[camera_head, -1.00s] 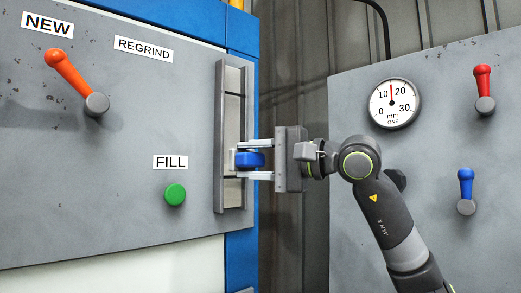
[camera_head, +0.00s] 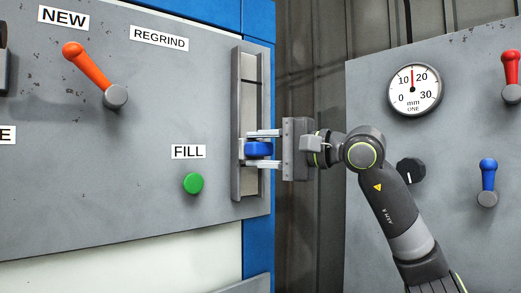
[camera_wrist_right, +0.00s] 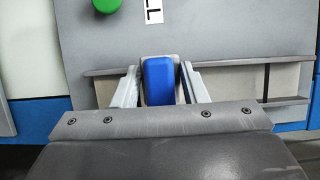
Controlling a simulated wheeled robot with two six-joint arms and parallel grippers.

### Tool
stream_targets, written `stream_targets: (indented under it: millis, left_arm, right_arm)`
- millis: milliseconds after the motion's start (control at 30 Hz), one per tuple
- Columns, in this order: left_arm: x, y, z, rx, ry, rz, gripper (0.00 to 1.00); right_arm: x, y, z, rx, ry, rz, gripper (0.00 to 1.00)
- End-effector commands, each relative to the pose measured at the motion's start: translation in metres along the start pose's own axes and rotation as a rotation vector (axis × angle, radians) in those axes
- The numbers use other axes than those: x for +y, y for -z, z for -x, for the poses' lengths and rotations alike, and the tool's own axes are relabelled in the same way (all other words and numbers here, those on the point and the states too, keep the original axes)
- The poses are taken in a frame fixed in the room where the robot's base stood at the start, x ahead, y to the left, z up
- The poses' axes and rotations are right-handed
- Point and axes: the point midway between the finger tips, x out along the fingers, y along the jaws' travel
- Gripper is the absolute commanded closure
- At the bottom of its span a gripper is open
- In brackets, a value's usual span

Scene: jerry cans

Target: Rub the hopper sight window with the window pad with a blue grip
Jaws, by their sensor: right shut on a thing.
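The hopper sight window (camera_head: 249,104) is a tall narrow pane in a grey metal frame at the right edge of the grey panel. It also shows lying sideways in the right wrist view (camera_wrist_right: 228,83). The window pad with a blue grip (camera_head: 258,149) is at the lower part of the window; its blue grip shows between the fingers in the right wrist view (camera_wrist_right: 159,81). My right gripper (camera_head: 262,149) is shut on the blue grip. The pad's face is against or very near the pane; the exact contact is hidden. My left gripper is not in view.
An orange lever (camera_head: 90,68), a green button (camera_head: 193,183) and NEW, REGRIND and FILL labels are on the panel left of the window. A second panel at right carries a dial gauge (camera_head: 414,90), a black knob (camera_head: 410,171), a red lever (camera_head: 511,70) and a blue lever (camera_head: 488,174).

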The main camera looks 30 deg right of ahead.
Motion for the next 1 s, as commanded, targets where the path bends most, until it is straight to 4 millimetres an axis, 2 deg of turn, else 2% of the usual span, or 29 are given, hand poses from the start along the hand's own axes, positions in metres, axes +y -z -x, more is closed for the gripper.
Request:
stream_targets:
  millis: [1000]
  left_arm:
    - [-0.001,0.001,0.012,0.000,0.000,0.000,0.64]
  right_arm:
    - [0.000,0.010,-0.015,0.001,0.000,-0.002,0.85]
